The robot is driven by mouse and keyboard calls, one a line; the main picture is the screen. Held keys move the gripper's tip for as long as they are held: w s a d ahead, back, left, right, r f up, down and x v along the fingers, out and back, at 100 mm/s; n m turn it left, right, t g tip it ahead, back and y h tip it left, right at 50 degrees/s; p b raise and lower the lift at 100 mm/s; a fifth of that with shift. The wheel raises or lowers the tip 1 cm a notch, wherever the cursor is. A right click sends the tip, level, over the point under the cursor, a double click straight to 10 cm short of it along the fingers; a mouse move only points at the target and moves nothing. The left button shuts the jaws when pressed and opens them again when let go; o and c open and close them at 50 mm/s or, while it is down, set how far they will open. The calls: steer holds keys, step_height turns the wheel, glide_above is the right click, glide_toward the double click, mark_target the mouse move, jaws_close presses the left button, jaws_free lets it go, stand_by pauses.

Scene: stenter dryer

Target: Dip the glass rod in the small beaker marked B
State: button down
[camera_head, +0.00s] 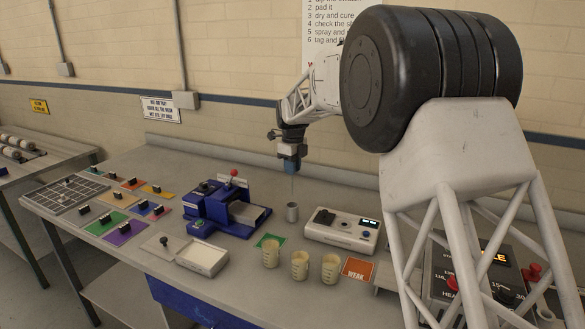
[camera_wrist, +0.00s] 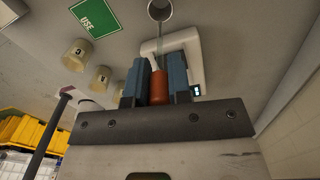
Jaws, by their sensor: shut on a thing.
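My gripper (camera_head: 291,165) is shut on the glass rod's orange-brown grip (camera_wrist: 158,88). It also shows in the wrist view (camera_wrist: 157,75), with blue fingers on either side of the grip. The thin clear glass rod (camera_head: 292,190) hangs upright below it. The rod's lower end meets a small grey metal cup (camera_head: 292,213), also in the wrist view (camera_wrist: 168,15); I cannot tell whether the tip is inside. Three cream beakers stand nearer the front: left (camera_head: 271,254), middle (camera_head: 299,266), right (camera_head: 330,269).
A white instrument (camera_head: 343,231) stands right of the cup; a blue press (camera_head: 230,207) stands left. A green card (camera_head: 269,241) and an orange WEAK card (camera_head: 357,268) lie by the beakers. A white tray (camera_head: 203,259) lies front left. A control box (camera_head: 475,275) stands at right.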

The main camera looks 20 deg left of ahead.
steer(key=s+d+r, duration=0.2)
steer(key=s+d, duration=1.9)
steer(key=shift+s, duration=0.2)
stand_by(0.4)
step_height(320, 180, down, 11)
stand_by(1.6)
steer(key=shift+r, duration=0.2)
stand_by(1.1)
